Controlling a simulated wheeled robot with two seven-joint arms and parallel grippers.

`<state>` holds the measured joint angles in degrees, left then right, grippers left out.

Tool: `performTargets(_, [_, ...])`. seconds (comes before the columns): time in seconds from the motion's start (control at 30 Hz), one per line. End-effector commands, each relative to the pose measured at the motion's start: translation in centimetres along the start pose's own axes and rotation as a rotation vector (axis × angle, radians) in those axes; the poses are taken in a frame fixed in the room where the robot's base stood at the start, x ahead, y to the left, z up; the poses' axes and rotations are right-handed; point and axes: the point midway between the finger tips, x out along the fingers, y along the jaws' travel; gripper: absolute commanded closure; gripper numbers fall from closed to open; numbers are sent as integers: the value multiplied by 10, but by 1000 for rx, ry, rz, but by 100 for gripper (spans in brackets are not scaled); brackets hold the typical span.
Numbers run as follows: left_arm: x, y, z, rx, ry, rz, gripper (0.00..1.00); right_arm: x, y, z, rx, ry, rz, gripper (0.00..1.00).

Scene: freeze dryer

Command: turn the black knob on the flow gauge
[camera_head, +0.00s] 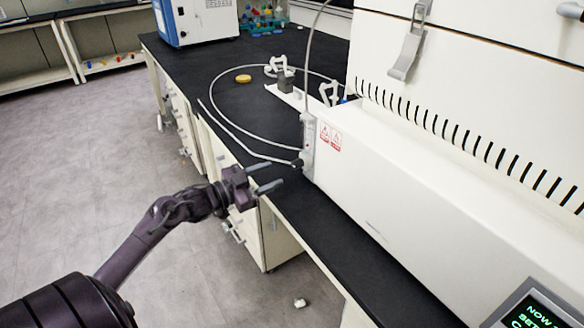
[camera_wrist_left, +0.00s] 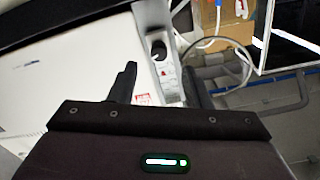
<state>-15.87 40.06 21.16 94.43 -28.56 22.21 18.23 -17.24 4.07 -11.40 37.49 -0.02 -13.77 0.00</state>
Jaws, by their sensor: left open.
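The flow gauge (camera_head: 308,140) is a slim, pale upright piece on the left end of the white freeze dryer in the head view. Its small black knob (camera_head: 298,163) is low on the gauge, facing my left gripper (camera_head: 276,173). That gripper is open and empty, a short way left of the knob and apart from it. In the left wrist view, the gauge (camera_wrist_left: 167,75) shows between the two spread fingers, with the dark round knob (camera_wrist_left: 158,49) near its upper end. My right gripper is in neither view.
The white freeze dryer (camera_head: 400,185) fills the right side, on the black bench top (camera_head: 345,255). A thin pale hose (camera_head: 225,118) loops over the bench near the gauge. A yellow round item (camera_head: 243,78) lies farther back. Open floor (camera_head: 130,180) is at the left.

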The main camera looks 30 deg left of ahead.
Motion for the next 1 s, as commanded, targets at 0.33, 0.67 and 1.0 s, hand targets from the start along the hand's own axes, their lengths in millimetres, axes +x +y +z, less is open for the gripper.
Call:
performTargets(0.33, [46, -2, -3, 1, 5, -2, 56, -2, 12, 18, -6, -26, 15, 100])
performTargets(0.67, [75, 0, -1, 1, 1, -1, 56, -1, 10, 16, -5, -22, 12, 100])
performTargets(1.0, [76, 0, -1, 1, 0, -1, 64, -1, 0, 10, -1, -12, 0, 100])
